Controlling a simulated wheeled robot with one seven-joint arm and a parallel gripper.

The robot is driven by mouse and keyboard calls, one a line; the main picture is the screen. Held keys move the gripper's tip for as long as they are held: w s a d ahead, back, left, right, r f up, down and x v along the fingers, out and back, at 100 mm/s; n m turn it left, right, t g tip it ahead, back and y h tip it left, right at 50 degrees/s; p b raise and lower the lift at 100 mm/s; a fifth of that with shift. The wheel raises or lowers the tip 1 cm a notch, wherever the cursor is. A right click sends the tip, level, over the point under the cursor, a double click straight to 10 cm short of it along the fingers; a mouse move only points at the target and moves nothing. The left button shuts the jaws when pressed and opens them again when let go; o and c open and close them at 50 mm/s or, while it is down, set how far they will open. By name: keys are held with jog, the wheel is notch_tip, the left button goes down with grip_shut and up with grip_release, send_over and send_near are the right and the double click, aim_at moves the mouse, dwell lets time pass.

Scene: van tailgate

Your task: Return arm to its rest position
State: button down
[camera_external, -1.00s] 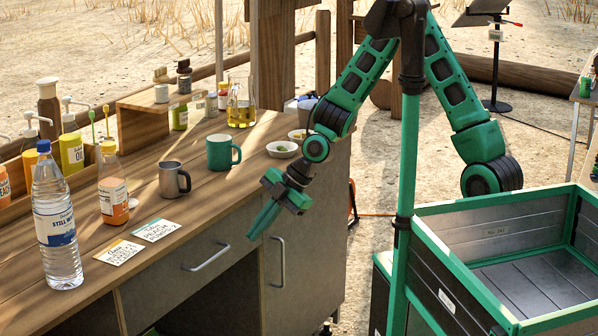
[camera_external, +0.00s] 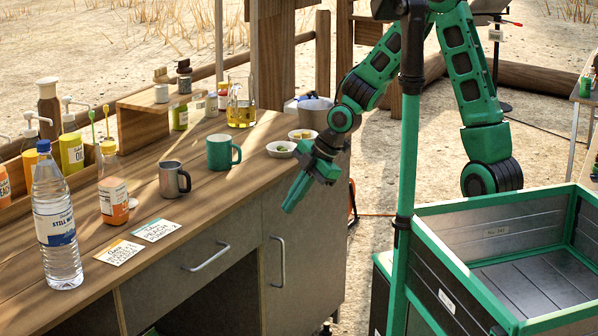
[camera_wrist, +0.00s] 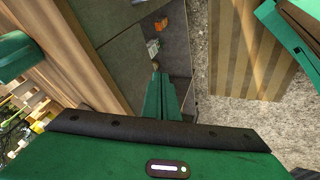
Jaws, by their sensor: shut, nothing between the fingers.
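My gripper (camera_external: 292,204) is in the external view, just off the front edge of the wooden counter (camera_external: 200,205), above the cabinet door (camera_external: 300,240). Its fingers are together and point down and to the left, with nothing held. In the wrist view the shut green fingers (camera_wrist: 160,92) point at the cabinet's open lower space. My arm (camera_external: 372,75) reaches down from the column at the upper right, its elbow bent.
The counter holds a water bottle (camera_external: 55,225), an orange-capped bottle (camera_external: 112,185), a metal mug (camera_external: 173,180), a green mug (camera_external: 222,152), small bowls (camera_external: 281,149) and a flask (camera_external: 241,105). A green-edged crate (camera_external: 490,235) stands at the right.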

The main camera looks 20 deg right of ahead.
jog(key=w+d+r+m+h, duration=0.2)
jog(key=d+m, duration=0.2)
jog(key=d, duration=0.7)
jog(key=w+d+r+m+t+h, duration=0.1)
jog(key=d+r+m+h, duration=0.3)
jog(key=d, duration=0.6)
jog(key=w+d+r+m, duration=0.15)
jog(key=d+m, duration=0.35)
jog(key=d, duration=0.6)
jog(key=s+d+r+m+g, duration=0.1)
jog(key=s+d+r+m, duration=0.2)
jog(key=s+d+m, duration=0.5)
jog(key=s+d+r+m+g, duration=0.1)
jog(key=s+d+r+m, duration=0.2)
jog(key=s+d+m, duration=0.5)
jog(key=s+d, duration=0.3)
jog(key=shift+s+m+g, duration=0.15)
jog(key=shift+m+g, duration=0.15)
jog(key=shift+r, duration=0.1)
jog(key=shift+w+f, duration=0.25)
jog(key=shift+w, duration=0.4)
